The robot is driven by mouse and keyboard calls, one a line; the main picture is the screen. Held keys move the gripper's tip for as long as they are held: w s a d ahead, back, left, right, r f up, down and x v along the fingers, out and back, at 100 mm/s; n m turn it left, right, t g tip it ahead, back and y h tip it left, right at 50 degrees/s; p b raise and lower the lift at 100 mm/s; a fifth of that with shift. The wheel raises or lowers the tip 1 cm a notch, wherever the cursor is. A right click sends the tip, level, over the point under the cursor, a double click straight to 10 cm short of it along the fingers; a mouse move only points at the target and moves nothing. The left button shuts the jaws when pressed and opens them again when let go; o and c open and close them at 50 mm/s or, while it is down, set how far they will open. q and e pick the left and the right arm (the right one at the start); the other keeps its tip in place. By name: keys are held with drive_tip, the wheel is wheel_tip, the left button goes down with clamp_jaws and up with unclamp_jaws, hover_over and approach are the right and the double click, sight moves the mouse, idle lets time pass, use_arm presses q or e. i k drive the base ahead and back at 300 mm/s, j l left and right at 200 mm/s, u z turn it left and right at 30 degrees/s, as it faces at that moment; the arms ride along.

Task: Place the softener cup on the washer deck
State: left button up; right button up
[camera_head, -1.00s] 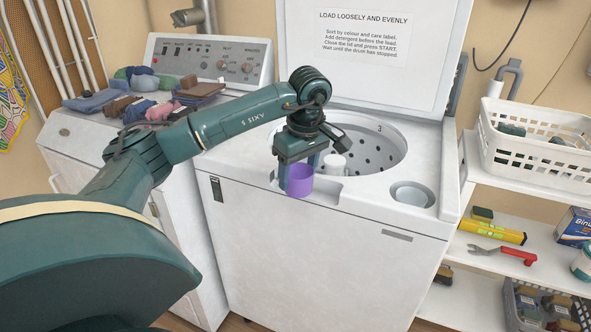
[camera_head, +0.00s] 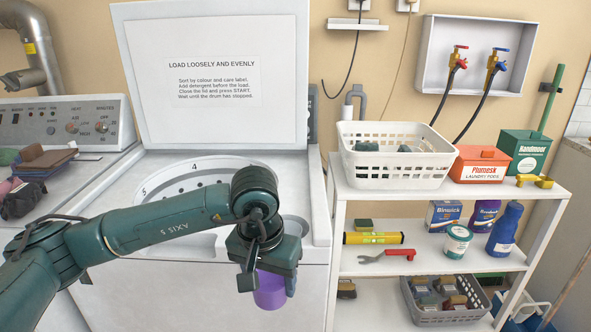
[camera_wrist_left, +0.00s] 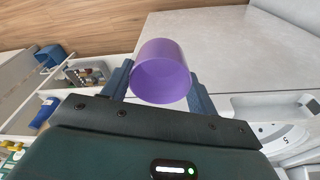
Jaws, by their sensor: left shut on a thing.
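The purple softener cup (camera_head: 270,290) hangs below my left gripper (camera_head: 266,280) in the head view, in front of the washer's front right corner. In the left wrist view the cup (camera_wrist_left: 161,72) sits between the two blue fingers of my left gripper (camera_wrist_left: 160,85), which is shut on it; its open mouth faces the camera. The washer deck (camera_head: 318,215) is the white top around the drum opening, partly hidden by my left arm. A round recess (camera_head: 295,226) in the deck shows just behind the gripper. My right gripper is not in view.
The washer lid (camera_head: 210,120) stands open. A white shelf (camera_head: 450,190) to the right holds a white basket (camera_head: 398,170), a red Plumesk box (camera_head: 480,165) and a green box (camera_head: 523,150). A dryer with folded cloths is at left.

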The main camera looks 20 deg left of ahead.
sight(293, 165)
drive_tip(key=i+l+z, duration=0.1)
drive_tip(key=i+l, duration=0.6)
drive_tip(key=i+l+u, duration=0.5)
drive_tip(key=j, duration=0.1)
